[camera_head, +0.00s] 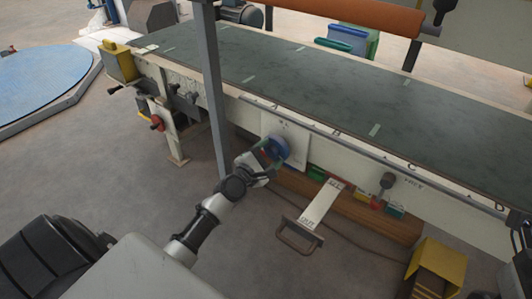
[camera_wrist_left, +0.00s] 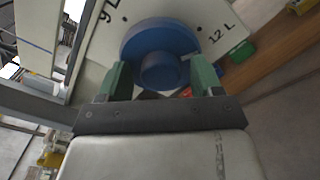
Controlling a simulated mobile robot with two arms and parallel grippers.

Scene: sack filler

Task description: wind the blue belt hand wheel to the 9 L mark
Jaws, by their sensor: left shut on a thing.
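The blue belt hand wheel (camera_head: 275,149) sits on a pale plate (camera_head: 296,131) on the side of the conveyor frame. In the left wrist view the blue wheel (camera_wrist_left: 160,38) has a round hub in its middle. The 9 L mark (camera_wrist_left: 108,10) is at its upper left and the 12 L mark (camera_wrist_left: 222,33) at its right. My left gripper (camera_head: 264,158) is at the wheel, its green fingers (camera_wrist_left: 161,75) on either side of the hub, shut on it. I cannot make out a pointer on the wheel. My right gripper is not in view.
The dark conveyor belt (camera_head: 330,85) runs along above the wheel. A grey post (camera_head: 212,95) stands just left of it. Below right are a white drawer-like plate with a handle (camera_head: 321,204), a wooden beam (camera_head: 370,216) and a yellow box (camera_head: 437,268).

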